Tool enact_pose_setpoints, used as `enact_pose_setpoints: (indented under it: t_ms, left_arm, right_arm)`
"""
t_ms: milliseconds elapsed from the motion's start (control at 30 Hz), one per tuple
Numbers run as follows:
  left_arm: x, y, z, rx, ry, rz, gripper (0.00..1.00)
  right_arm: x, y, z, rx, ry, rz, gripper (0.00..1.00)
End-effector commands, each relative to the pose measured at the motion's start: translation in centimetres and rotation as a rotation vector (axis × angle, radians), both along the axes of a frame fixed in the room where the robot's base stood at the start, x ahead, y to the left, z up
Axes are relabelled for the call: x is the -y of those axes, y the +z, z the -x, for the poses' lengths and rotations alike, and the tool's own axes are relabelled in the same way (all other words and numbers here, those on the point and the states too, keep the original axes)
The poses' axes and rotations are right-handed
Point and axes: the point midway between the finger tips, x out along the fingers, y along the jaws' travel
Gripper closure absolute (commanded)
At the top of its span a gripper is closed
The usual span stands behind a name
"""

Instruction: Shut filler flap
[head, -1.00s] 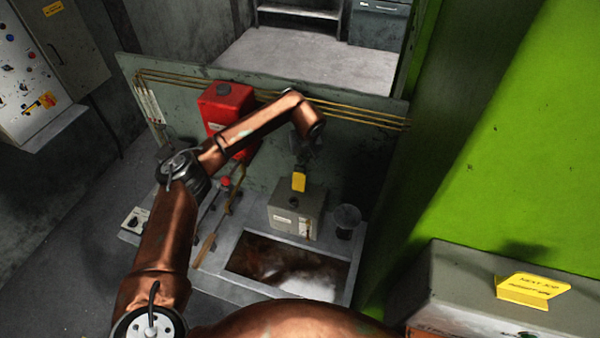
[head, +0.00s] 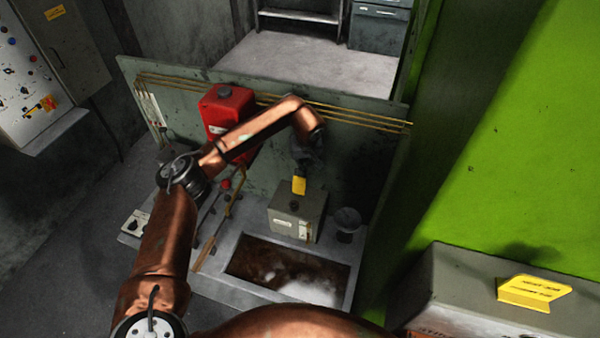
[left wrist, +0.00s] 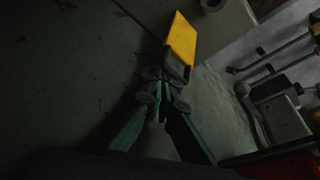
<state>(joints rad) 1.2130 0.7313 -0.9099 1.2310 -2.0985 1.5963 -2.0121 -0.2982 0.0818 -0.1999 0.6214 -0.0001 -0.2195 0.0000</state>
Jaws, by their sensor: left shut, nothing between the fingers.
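The yellow flap (head: 299,186) stands raised at the top of a grey box (head: 292,222) beside the floor pit. In the left wrist view the flap (left wrist: 181,45) lies just beyond my fingertips, its dark lower end close to them; I cannot tell if they touch. My left gripper (head: 304,166) is dark and small in the head view, just above and behind the flap. In the left wrist view the left gripper (left wrist: 163,90) has its fingertips together with nothing between them. My right gripper is not in view.
A red tank (head: 228,112) is behind my left arm, by a grey-green panel (head: 355,155) with brass pipes. A small round cup (head: 347,219) stands right of the box. The pit (head: 270,268) is in front. A green wall (head: 510,130) bounds the right.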

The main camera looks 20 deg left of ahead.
Motion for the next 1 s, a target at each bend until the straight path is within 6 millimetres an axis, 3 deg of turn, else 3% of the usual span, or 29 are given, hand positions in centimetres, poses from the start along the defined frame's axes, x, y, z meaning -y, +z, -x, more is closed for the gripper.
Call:
enact_pose_setpoints:
  t_ms: [467, 1000]
  left_arm:
    - [0.0, 0.0, 0.2, 0.000, 0.000, 0.000, 1.00]
    - [-0.1, -0.1, 2.7, -0.001, -0.001, -0.001, 1.00]
  right_arm:
    - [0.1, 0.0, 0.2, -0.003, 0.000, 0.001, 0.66]
    - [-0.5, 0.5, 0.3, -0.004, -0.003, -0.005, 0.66]
